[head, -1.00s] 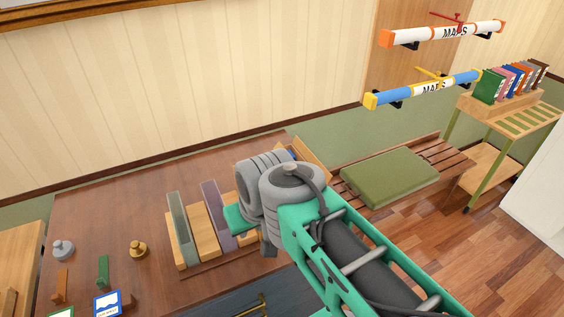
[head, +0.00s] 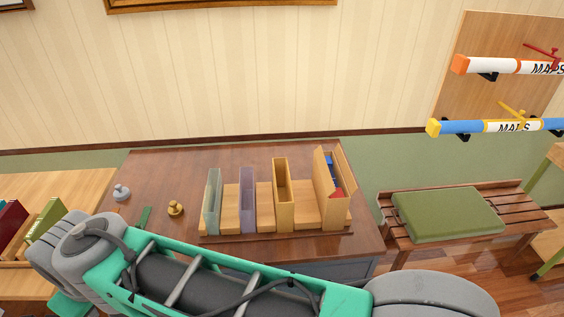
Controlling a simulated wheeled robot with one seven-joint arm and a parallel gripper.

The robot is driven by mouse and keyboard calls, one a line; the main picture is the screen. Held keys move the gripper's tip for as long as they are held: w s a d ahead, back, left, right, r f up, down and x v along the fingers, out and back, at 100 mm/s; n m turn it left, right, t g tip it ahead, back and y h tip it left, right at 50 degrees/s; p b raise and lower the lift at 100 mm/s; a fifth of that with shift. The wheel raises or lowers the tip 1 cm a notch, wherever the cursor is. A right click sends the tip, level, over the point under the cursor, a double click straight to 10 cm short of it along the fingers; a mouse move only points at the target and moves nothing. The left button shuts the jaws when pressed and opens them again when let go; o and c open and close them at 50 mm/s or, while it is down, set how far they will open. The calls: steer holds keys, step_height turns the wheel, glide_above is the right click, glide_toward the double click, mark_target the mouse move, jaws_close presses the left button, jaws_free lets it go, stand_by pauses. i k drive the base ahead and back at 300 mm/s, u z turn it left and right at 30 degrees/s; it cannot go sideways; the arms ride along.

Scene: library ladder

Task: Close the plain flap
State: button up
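No flap in view can be made out for sure as the plain one. A tan wooden file box (head: 325,195) stands upright at the right end of a row on the desk. A tan panel (head: 346,172) stands up along its right side, perhaps an open flap. Blue and red contents (head: 336,190) show inside the box. To its left stand a yellow-tan open box (head: 283,195), a lilac one (head: 247,200) and a grey-green one (head: 213,200). My gripper's fingers are not visible.
The brown desk (head: 150,170) holds a grey knob (head: 121,192) and a brass one (head: 175,208). A bench (head: 525,208) with a green cushion (head: 447,214) stands at right, map tubes (head: 500,126) above it. Books (head: 45,220) stand at far left. The desk behind the row is clear.

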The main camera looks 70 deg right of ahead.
mark_target(330, 189)
steer(key=u, duration=0.15)
steer(key=k, duration=1)
steer(key=z, duration=1.15)
steer(key=i, duration=0.5)
